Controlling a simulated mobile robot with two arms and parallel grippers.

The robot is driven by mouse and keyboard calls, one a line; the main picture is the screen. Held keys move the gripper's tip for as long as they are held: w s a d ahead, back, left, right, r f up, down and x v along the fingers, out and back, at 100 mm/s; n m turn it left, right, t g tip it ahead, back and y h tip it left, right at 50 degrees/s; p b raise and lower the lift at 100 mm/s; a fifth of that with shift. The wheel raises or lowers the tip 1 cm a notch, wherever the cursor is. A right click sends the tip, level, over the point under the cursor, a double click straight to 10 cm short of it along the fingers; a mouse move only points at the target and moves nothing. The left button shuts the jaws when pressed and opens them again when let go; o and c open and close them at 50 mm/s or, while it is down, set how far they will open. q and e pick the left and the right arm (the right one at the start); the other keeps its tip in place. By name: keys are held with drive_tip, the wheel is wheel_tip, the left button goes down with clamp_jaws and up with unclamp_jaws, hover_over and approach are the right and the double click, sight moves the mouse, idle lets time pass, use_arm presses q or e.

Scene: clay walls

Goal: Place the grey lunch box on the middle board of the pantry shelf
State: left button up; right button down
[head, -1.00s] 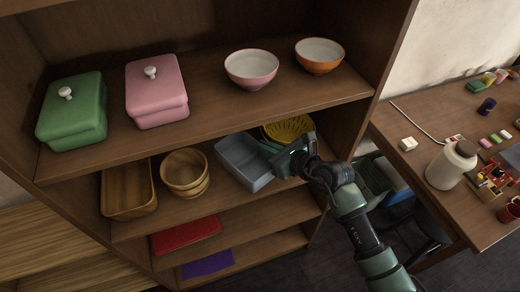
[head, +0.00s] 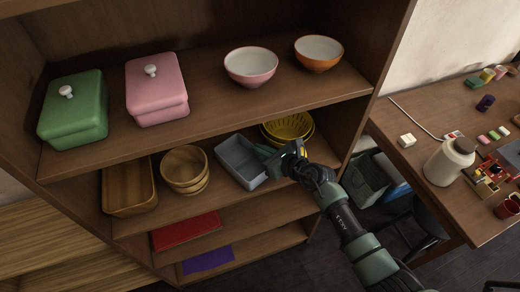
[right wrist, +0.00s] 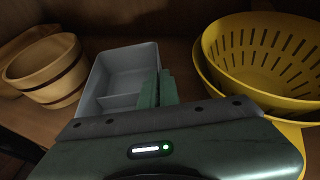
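The grey lunch box (head: 241,170) is an open, divided tray on the middle board (head: 225,195) of the pantry shelf, between a wooden bucket and yellow baskets. It looks level and seems to rest on the board. My right gripper (head: 270,157) reaches in from the right, at the box's right wall. In the right wrist view the green fingers (right wrist: 157,90) are close together at the right wall of the lunch box (right wrist: 122,75), which seems pinched between them. The gripper body hides the near part of the box. My left gripper is not in view.
A wooden bucket (head: 185,170) and a wooden tray (head: 128,188) stand left of the box. Yellow baskets (head: 290,127) stand close behind and to the right. The upper board holds green (head: 73,112) and pink (head: 157,92) lidded boxes and two bowls. A cluttered desk (head: 430,110) is at right.

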drive_tip(key=c, duration=1.7)
unclamp_jaws()
drive_tip(key=shift+f, duration=0.1)
drive_tip(key=shift+r, duration=0.2)
drive_tip(key=v, duration=1.2)
drive_tip(key=shift+b, duration=0.3)
drive_tip(key=shift+f, duration=0.1)
